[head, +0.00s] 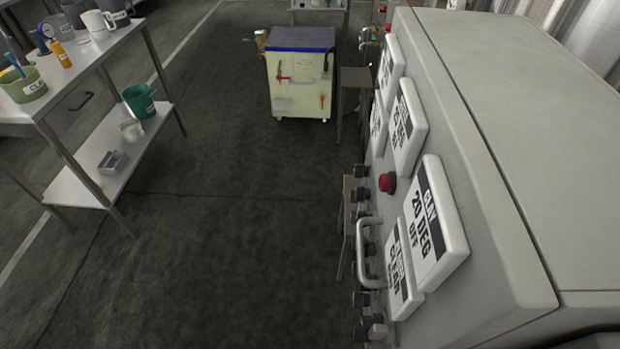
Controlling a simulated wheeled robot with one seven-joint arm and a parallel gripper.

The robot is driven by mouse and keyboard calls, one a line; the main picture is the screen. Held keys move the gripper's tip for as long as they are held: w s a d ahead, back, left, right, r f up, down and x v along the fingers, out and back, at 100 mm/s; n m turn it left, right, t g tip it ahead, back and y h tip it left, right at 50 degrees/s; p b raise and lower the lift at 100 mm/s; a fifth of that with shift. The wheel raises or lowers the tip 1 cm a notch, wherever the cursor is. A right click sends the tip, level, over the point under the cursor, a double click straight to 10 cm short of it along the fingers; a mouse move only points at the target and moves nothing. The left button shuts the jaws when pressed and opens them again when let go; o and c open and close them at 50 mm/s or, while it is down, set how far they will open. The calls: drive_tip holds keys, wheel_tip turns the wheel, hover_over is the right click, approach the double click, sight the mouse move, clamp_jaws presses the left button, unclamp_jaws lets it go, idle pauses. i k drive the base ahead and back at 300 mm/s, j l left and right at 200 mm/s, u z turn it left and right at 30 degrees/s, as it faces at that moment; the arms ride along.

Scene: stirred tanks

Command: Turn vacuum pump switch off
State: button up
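A large grey control cabinet (510,130) fills the right side of the head view. Its front face carries white label plates, one reading "CLAY 20 DEG OFF" (433,222), and a red button or lamp (387,182). A column of dark knobs or switches (361,298) runs down the face beside a metal handle (368,252). The face is seen at a steep angle, so I cannot tell which control, if any, is the vacuum pump switch. My gripper is not in view.
A cream wheeled cart (300,85) with a dark blue top stands ahead. A metal table (90,55) with cups and containers is at the left, a green bucket (139,101) on its lower shelf. Small stools stand against the cabinet front. The dark floor (220,250) between is clear.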

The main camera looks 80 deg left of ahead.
sight(367, 320)
drive_tip(key=u, duration=1.35)
